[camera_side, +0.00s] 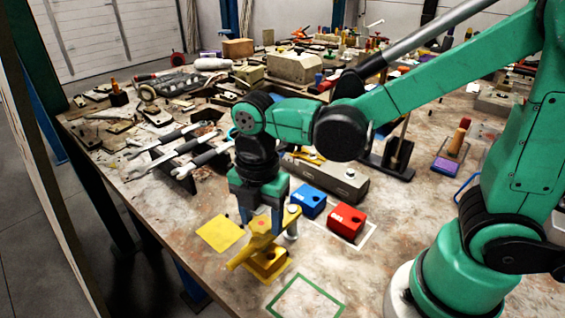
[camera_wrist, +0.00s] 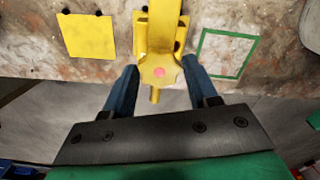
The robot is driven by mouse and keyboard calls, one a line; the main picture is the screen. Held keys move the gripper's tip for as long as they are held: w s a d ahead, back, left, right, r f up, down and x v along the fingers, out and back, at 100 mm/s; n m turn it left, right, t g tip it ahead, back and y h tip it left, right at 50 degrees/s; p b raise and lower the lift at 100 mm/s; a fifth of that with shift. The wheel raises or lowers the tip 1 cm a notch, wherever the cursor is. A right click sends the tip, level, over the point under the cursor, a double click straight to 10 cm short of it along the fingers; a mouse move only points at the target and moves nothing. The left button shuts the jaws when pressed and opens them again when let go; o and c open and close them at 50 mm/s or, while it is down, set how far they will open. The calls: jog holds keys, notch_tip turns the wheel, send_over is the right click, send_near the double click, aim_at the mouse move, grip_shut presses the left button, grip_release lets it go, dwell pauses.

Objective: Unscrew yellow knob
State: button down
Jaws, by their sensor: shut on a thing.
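The yellow knob (camera_wrist: 160,74), with a pink dot on its top, is between the two blue fingers of my gripper (camera_wrist: 161,71) in the wrist view. The fingers are shut on it from both sides. It joins a long yellow body (camera_wrist: 158,35) that runs up the picture. In the side view my gripper (camera_side: 264,223) points down over the yellow assembly, and its fingers partly hide the knob. A yellow bar (camera_side: 241,258) sticks out at the lower left, above a yellow block (camera_side: 267,262) near the table's front edge.
A flat yellow square (camera_side: 220,232) lies left of the assembly, and a green square outline (camera_side: 305,298) lies at its lower right. A blue block (camera_side: 308,201) and a red block (camera_side: 346,219) stand to the right. Wrenches (camera_side: 180,154) and a grey metal bar (camera_side: 327,177) lie behind.

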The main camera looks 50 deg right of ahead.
aim_at(261, 223)
jog(key=n, duration=0.4)
jog(key=shift+w+n, duration=0.1)
jog(key=shift+n, duration=0.2)
jog(key=shift+a+n, duration=0.1)
jog(key=shift+n, duration=1.4)
jog(key=shift+c, duration=2)
grip_release()
jog(key=shift+r, duration=2.8)
